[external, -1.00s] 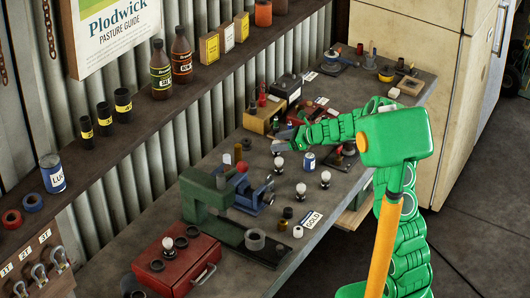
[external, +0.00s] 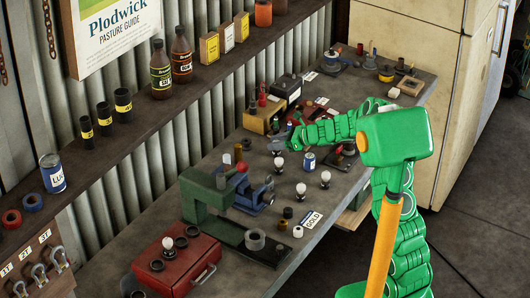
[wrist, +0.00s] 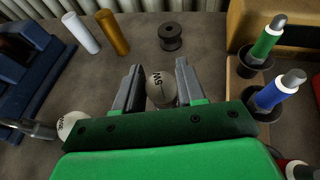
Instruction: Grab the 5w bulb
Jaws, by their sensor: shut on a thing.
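In the wrist view, a round white bulb (wrist: 161,88) sits between the two grey fingers of my gripper (wrist: 160,84). Its label appears upside down and reads 5W. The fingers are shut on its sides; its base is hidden. A second white bulb (wrist: 70,124) with a partly hidden label lies to the left, outside the fingers. In the external view, my gripper (external: 285,143) is low over the bench, and the bulb in it is hard to make out. Other white bulbs stand at its near side (external: 278,162) and further forward (external: 300,188), (external: 325,177).
A green press (external: 207,198) and blue vise (external: 255,195) stand to the left. A dark spool (wrist: 170,37) lies beyond my fingers. Green (wrist: 266,40) and blue (wrist: 276,94) markers stand in holders close on the right. A red box (external: 178,258) is on the near bench.

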